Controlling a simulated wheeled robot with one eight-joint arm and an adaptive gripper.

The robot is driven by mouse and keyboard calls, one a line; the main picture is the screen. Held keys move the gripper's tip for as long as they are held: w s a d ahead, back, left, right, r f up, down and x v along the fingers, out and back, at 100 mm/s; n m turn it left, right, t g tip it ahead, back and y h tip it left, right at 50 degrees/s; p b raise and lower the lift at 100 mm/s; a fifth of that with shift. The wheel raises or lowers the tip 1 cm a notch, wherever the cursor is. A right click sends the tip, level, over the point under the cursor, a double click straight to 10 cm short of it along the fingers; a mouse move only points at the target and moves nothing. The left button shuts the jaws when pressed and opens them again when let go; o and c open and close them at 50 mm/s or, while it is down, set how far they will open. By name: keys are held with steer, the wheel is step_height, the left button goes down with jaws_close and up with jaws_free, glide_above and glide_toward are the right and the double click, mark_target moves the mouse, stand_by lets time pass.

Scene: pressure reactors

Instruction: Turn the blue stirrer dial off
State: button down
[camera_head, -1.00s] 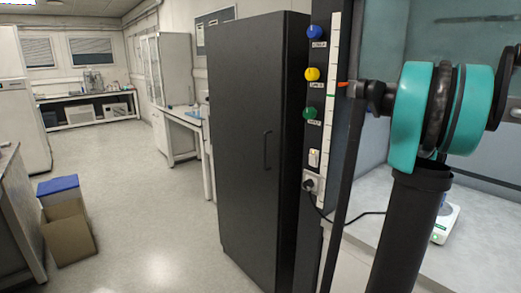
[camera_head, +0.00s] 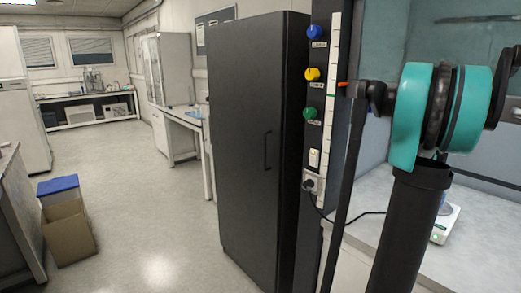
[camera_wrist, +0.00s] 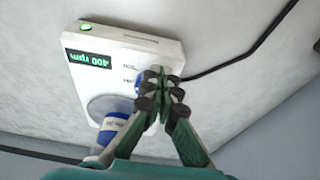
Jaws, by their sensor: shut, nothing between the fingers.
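The white stirrer (camera_wrist: 150,58) appears upside down in the wrist view, with a lit green display reading 400 rpm (camera_wrist: 88,59). A little of the blue dial (camera_wrist: 138,84) shows at the left edge of my gripper (camera_wrist: 164,86), which covers the rest. My gripper is shut with its fingertips together in front of the dial; I cannot tell whether they touch it. A vessel with blue markings (camera_wrist: 115,128) stands on the stirrer's round plate. In the head view the stirrer (camera_head: 448,226) is partly hidden by my arm, and my gripper is out of view.
A black cable (camera_wrist: 235,63) runs from the stirrer across the pale bench (camera_wrist: 40,110). The hood's side panel carries a blue knob (camera_head: 315,33), a yellow knob (camera_head: 312,74) and a green knob (camera_head: 310,113). A black cabinet (camera_head: 255,150) stands left of the panel.

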steer(key=shift+s+d, duration=0.35)
steer(key=shift+s, duration=0.15)
steer(key=shift+s+d, duration=0.15)
steer(key=shift+s+d, duration=0.2)
steer(key=shift+d, duration=0.15)
stand_by(0.6)
steer(key=shift+s, duration=0.15)
steer(key=shift+s+a, duration=0.2)
steer(key=shift+s, duration=0.05)
step_height(320, 180, up, 6)
stand_by(0.5)
steer(key=shift+w, duration=0.1)
